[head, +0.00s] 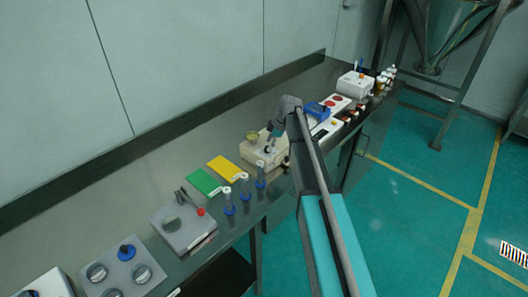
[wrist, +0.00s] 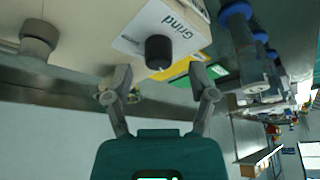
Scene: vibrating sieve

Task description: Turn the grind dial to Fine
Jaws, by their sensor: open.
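The grind dial (wrist: 158,53) is a small black knob on a white label marked "Grind", in the upper middle of the wrist view. Any pointer mark or Fine marking is too small or hidden to read. My gripper (wrist: 160,82) is open, with one finger on either side below the dial in the picture; I cannot tell whether they touch it. In the head view my gripper (head: 273,137) is at the cream machine (head: 258,158) on the bench, and the dial is not clear there.
A grey-brown knob (wrist: 39,36) sits left of the dial in the wrist view. Blue-capped items (head: 245,188) stand at the bench's front edge, near green (head: 203,181) and yellow (head: 225,168) sheets. White-and-red equipment (head: 337,103) is beyond my arm.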

